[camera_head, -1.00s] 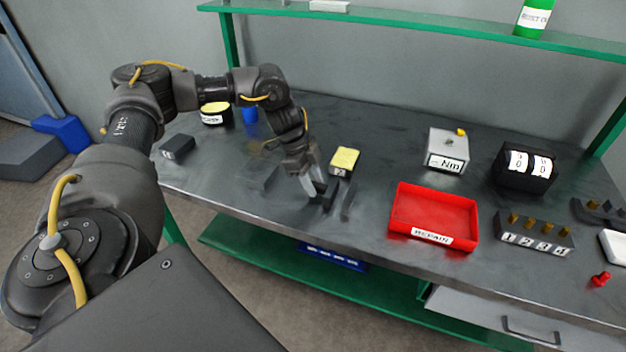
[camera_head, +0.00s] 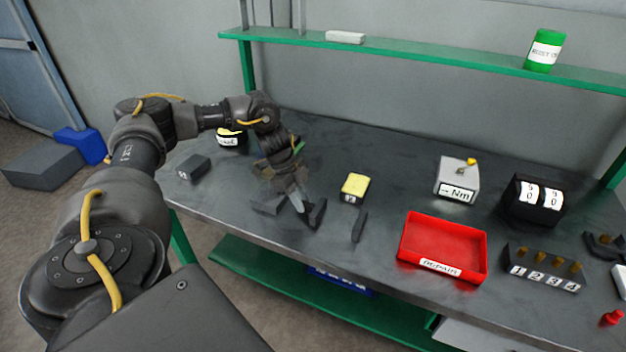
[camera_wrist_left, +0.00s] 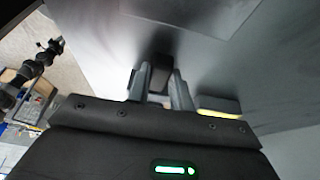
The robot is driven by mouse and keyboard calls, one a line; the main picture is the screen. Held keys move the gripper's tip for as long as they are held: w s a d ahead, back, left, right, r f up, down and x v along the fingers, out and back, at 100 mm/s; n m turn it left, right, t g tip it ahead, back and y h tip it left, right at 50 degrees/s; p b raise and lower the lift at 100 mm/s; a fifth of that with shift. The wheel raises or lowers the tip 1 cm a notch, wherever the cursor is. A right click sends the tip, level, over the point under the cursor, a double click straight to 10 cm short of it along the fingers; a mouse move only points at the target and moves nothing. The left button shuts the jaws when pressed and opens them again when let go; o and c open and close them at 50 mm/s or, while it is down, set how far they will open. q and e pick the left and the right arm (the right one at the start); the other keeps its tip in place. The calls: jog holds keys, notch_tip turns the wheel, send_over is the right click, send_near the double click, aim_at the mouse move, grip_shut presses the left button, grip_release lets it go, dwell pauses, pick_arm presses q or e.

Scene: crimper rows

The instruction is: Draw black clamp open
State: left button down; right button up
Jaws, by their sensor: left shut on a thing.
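My left gripper (camera_head: 304,207) is low over the workbench and shut on a small dark block (camera_head: 318,212), which looks like the movable jaw of the black clamp. In the left wrist view the dark block (camera_wrist_left: 159,73) sits between the two grey fingers (camera_wrist_left: 160,88). A thin dark upright plate (camera_head: 359,226) stands to the right of the block, with a clear gap between them. Another low dark piece (camera_head: 270,205) lies just left of the gripper, partly hidden by it. My right gripper is not in view.
A yellow-topped block (camera_head: 354,187) stands behind the plate. A red tray (camera_head: 442,247) lies to the right, with a grey Nm box (camera_head: 457,180) and a black counter box (camera_head: 532,199) behind. A dark block (camera_head: 194,168) is at the left. The bench front edge is close.

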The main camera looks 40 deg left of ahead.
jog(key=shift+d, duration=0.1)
pick_arm(q)
jog(key=c, duration=1.2)
grip_release()
jog(key=shift+c, duration=0.2)
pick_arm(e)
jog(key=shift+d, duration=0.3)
pick_arm(q)
jog(key=p+v, duration=0.1)
jog(key=v, duration=0.9)
jog(key=shift+r, duration=0.4)
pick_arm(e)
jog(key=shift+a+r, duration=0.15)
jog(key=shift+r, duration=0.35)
